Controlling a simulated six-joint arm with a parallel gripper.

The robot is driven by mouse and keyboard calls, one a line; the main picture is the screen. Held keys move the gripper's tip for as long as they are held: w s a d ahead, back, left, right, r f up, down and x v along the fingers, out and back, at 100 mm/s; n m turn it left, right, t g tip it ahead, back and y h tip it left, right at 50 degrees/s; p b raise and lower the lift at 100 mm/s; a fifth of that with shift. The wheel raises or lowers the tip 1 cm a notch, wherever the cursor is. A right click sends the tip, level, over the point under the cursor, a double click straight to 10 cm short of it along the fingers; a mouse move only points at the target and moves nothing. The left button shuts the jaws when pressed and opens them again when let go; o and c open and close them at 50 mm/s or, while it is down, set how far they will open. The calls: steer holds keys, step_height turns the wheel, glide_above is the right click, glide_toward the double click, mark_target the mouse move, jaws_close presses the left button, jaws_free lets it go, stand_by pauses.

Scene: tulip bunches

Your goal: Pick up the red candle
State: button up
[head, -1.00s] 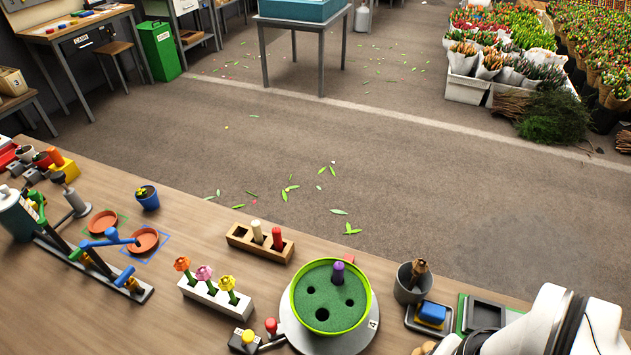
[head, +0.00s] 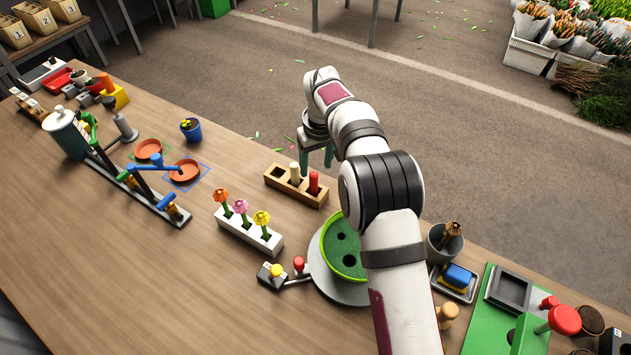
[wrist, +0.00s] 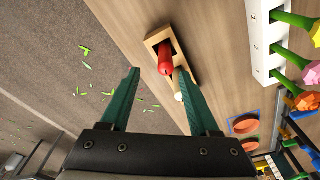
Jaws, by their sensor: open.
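The red candle (head: 313,183) stands in the right end of a wooden holder (head: 281,184), with a cream candle (head: 294,172) beside it. My gripper (head: 317,158) is open, with its green fingers pointing down close above and behind the red candle. In the wrist view, the red candle (wrist: 165,62) shows in the gap between the two fingertips (wrist: 157,71), and the holder (wrist: 158,37) lies beyond. The cream candle (wrist: 178,97) is partly hidden there by the right finger. I cannot tell how far the fingertips are from the candle.
A white block with three flowers (head: 247,232) stands in front of the holder. A green round pot (head: 340,255) on a grey disc is partly hidden by my arm. A grey cup (head: 440,245) and sponge tray stand to the right. The table's far edge runs behind the holder.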

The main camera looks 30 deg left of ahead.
mark_target(313, 181)
steer(key=f, duration=0.6)
steer(key=shift+s+a+f, duration=0.25)
steer(key=shift+a, duration=0.05)
jaws_close()
